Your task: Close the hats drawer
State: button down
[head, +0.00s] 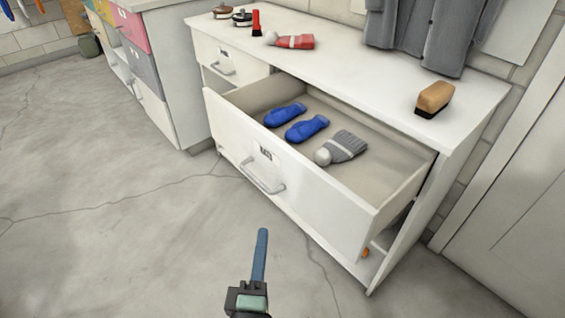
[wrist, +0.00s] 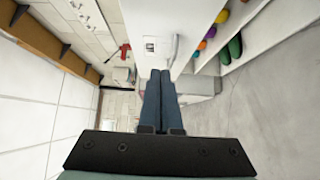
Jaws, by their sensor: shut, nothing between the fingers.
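A wide white drawer (head: 290,185) is pulled well out of the white cabinet. It holds two blue mittens (head: 296,121) and a grey knit hat (head: 342,147) with a pale pompom. Its front has a metal handle (head: 263,178) and a small label too small to read. My gripper (head: 262,233) is shut and empty, in front of the drawer and apart from it, over the floor in the picture. In the wrist view the shut fingers (wrist: 160,74) point toward a white front with a handle (wrist: 175,50) and label.
A smaller drawer (head: 225,62) at upper left looks shut. The concrete floor (head: 120,230) to the left is clear.

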send_near(284, 176)
jog(key=w+a, duration=0.2)
jog(key=w, duration=0.1)
jog(key=shift+w+d+r+p, duration=0.1)
jog(key=shift+w+d+p, duration=0.7)
jog(key=shift+w+d, duration=0.65)
jog(key=shift+d, duration=0.1)
